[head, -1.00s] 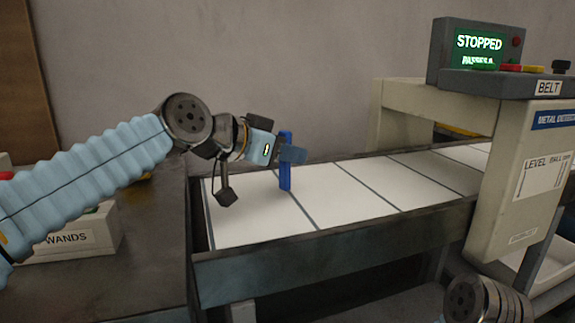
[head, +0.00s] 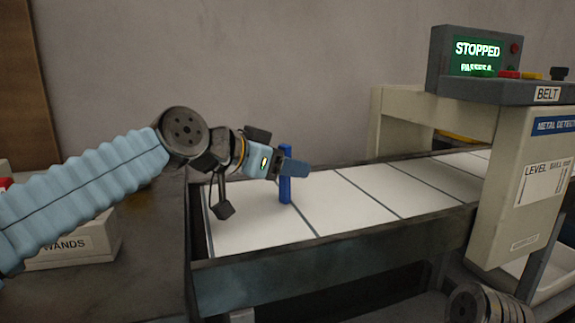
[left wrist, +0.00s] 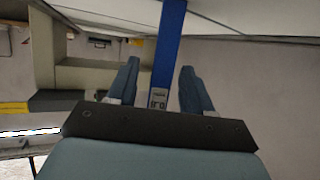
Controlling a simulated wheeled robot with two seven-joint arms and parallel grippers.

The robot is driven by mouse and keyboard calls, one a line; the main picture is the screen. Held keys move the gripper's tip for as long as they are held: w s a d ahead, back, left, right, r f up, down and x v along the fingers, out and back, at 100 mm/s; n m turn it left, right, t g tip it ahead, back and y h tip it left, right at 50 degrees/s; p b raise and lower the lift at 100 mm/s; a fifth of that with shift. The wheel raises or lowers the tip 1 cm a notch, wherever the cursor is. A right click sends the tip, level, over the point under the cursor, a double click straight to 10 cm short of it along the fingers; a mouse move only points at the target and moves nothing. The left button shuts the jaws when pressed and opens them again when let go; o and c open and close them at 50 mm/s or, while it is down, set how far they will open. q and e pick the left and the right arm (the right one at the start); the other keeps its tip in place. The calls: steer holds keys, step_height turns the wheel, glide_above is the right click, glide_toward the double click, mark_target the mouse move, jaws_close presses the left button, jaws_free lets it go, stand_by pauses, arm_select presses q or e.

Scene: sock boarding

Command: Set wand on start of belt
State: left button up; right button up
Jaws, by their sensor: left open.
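The blue wand (head: 285,188) stands about upright at the near left end of the white belt (head: 345,210). Its lower end appears to be on the belt's first sections. My left gripper (head: 287,168) is around the wand's middle, coming from the left. In the left wrist view the two fingers (left wrist: 157,88) are apart, with the wand (left wrist: 167,50) between them and a gap on each side. My right gripper is out of view; only part of my right arm shows at the bottom right.
A white box labelled WANDS (head: 75,240) sits on the dark table (head: 150,275) at left. The belt housing (head: 520,190) stands over the belt at right, below a display (head: 478,55) reading STOPPED. Dark rails edge the belt. The belt right of the wand is clear.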

arm_select(q)
steer(key=v, duration=1.1)
steer(key=shift+a, duration=0.25)
steer(key=shift+s+r, duration=0.1)
steer(key=shift+s, duration=0.05)
stand_by(0.7)
